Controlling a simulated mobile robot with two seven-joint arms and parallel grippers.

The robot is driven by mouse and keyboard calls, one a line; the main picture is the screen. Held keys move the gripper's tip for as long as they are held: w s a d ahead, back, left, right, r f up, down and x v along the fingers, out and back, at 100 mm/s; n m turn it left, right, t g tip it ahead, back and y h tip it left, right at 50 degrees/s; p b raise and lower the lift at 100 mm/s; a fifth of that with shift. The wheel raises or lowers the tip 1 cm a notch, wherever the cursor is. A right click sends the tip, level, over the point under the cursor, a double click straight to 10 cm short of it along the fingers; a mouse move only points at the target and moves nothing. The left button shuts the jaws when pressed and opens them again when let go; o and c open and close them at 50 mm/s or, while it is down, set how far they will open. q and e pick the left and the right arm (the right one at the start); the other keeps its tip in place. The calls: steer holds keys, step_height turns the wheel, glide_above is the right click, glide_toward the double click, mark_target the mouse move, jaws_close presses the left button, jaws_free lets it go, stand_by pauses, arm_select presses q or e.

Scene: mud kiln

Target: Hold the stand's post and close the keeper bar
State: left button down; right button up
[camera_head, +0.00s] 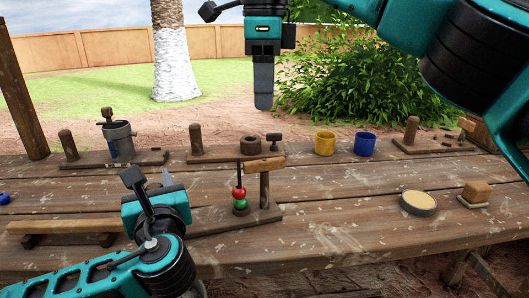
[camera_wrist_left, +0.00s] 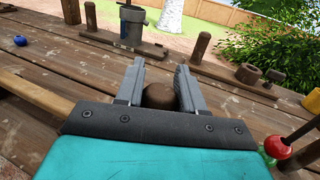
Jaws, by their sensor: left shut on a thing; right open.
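The stand's wooden base (camera_head: 225,224) lies on the bench. On it a thin dark rod carries a red ball (camera_head: 239,193) above a green ball (camera_head: 240,204). To their right, a wooden keeper bar (camera_head: 265,164) sits across a short upright, its left end near the rod. My left gripper (camera_head: 160,182) is at the left end of the base. In the left wrist view its fingers are shut on a brown round-topped post (camera_wrist_left: 160,95); the gripper hides this post in the head view. My right gripper (camera_head: 263,100) hangs fingers down above and behind the bar, apart from it, seen edge-on.
Behind are a peg board (camera_head: 230,155), a grey cup (camera_head: 121,138), a yellow mug (camera_head: 324,143) and a blue mug (camera_head: 365,144). A low plank (camera_head: 65,226) stands left. The bench's middle right is clear.

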mark_target(265, 160)
step_height(265, 160, down, 12)
steer(key=n, duration=0.4)
steer(key=shift+w+f, duration=0.1)
steer(key=shift+w, duration=0.05)
stand_by(0.3)
steer(key=shift+c, duration=0.2)
jaws_close()
